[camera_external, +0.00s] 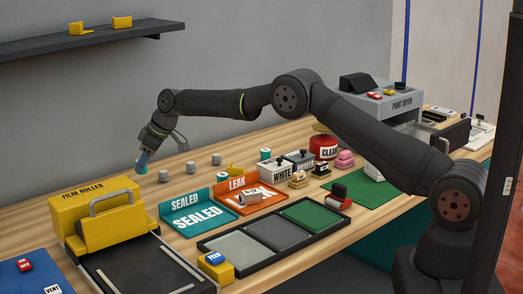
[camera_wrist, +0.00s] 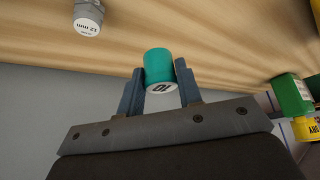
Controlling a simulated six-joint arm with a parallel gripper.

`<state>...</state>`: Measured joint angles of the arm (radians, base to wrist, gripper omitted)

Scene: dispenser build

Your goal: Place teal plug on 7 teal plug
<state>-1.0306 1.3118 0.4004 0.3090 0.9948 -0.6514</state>
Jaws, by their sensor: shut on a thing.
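My gripper (camera_external: 143,158) is at the far left of the table, just above the wood behind the yellow film roller. It is shut on a teal plug (camera_wrist: 158,64), which sits between the two blue-grey fingers in the wrist view. In the external view a small part of the held plug (camera_external: 142,170) shows below the fingers.
Several grey cylinders (camera_external: 216,159) stand nearby; one (camera_wrist: 88,18) marked 12 mm shows in the wrist view. The film roller (camera_external: 100,215) is close in front. The SEALED tray (camera_external: 198,214) and LEAK tray (camera_external: 240,195) lie to the right. A wall is behind.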

